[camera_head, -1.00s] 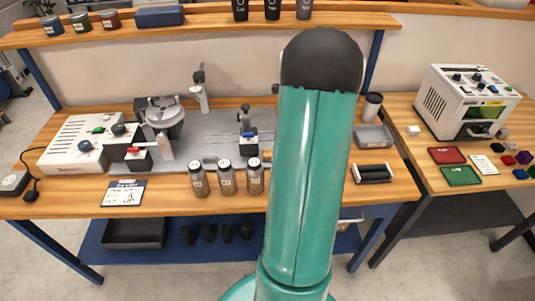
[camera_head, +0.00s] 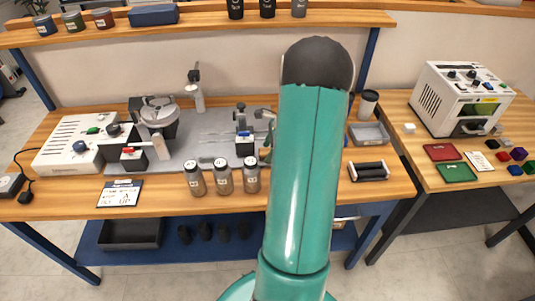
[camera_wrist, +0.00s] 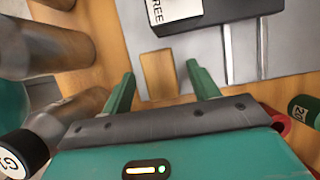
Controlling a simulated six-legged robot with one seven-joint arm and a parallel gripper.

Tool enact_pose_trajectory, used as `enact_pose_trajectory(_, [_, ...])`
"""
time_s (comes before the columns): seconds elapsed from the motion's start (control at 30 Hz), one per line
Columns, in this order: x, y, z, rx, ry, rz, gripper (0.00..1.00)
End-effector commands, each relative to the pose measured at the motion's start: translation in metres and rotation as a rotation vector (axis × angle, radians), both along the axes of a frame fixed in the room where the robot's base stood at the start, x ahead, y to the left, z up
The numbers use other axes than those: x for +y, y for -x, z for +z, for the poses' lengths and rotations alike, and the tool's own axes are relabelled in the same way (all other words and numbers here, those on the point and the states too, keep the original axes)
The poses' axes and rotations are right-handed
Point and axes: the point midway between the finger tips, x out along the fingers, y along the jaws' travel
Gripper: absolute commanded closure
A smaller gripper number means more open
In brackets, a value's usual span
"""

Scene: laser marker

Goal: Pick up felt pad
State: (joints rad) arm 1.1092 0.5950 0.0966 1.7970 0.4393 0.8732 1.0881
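A flat tan rectangular piece (camera_wrist: 158,75), which looks like the felt pad, shows in the wrist view at the edge of a grey plate (camera_wrist: 190,45). My gripper (camera_wrist: 163,78) is open, with one green finger on each side of the tan piece. No contact between fingers and piece can be seen, and the height of the fingers above it is hard to judge. In the head view my arm covers this spot, and the pad cannot be made out.
Steel bottles (camera_wrist: 45,45) stand close on the left in the wrist view; three bottles (camera_head: 223,178) show in the head view. A dark box with a white label (camera_wrist: 180,10) lies just beyond the pad. A dark green cylinder (camera_wrist: 303,108) is at the right. A grey tray (camera_head: 369,133) sits right of my arm.

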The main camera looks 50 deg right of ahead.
Motion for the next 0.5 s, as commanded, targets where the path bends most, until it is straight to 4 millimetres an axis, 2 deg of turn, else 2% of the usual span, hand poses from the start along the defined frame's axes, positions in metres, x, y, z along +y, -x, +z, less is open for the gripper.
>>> enact_pose_trajectory(0.03, [-0.0001, 0.0001, 0.0002, 0.000, 0.000, 0.000, 0.48])
enact_pose_trajectory(0.23, [0.0000, 0.0002, 0.0004, 0.000, 0.000, 0.000, 0.87])
enact_pose_trajectory(0.5, [0.0002, 0.0004, 0.0001, 0.001, -0.001, -0.001, 0.88])
